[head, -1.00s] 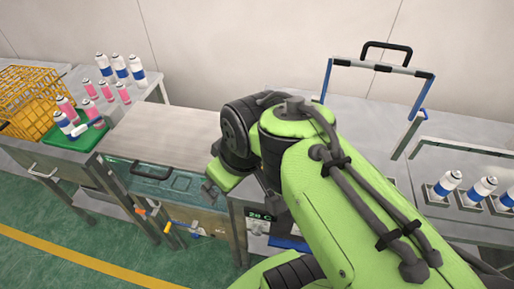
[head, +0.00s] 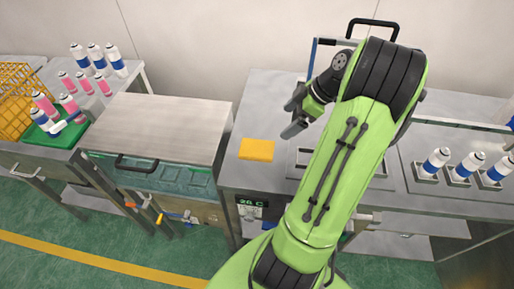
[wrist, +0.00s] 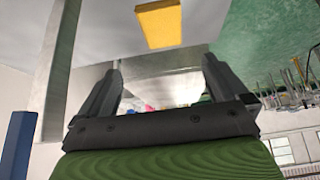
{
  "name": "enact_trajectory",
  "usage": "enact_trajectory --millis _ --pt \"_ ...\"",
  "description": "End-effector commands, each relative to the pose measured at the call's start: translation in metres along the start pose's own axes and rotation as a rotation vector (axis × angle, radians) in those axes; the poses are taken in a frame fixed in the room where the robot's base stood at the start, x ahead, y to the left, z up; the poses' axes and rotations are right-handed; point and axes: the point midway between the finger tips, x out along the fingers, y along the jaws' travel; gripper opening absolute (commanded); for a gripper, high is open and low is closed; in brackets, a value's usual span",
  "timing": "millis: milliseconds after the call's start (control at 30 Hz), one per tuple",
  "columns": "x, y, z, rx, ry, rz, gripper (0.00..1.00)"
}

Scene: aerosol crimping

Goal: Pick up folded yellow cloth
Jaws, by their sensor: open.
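The folded yellow cloth (head: 257,149) lies flat on the grey metal bench top, near its left end. It also shows at the top of the wrist view (wrist: 159,23), beyond my fingertips. My gripper (head: 290,117) is above the bench, to the right of the cloth and apart from it. In the wrist view my gripper (wrist: 162,75) has its two fingers wide apart with nothing between them.
A closed metal-lidded tank (head: 165,125) with a black handle stands left of the bench. Several spray cans (head: 435,160) sit in holders at right. A blue-and-grey frame with a black handle (head: 372,24) rises behind my arm. A yellow basket (head: 14,105) is far left.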

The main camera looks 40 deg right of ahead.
Motion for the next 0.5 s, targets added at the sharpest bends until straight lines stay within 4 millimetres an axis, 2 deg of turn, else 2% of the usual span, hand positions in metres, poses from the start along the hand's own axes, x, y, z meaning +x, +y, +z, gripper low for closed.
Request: enact_trajectory --millis 67,300,400,500 --pt "0.012 0.0 0.0 -0.006 0.006 -0.004 1.0" --pt "0.074 -0.001 0.001 -0.003 0.004 -0.007 1.0" --pt "0.094 -0.001 0.001 -0.002 0.002 -0.005 1.0" --pt "0.105 -0.001 0.001 -0.001 0.002 -0.004 1.0"
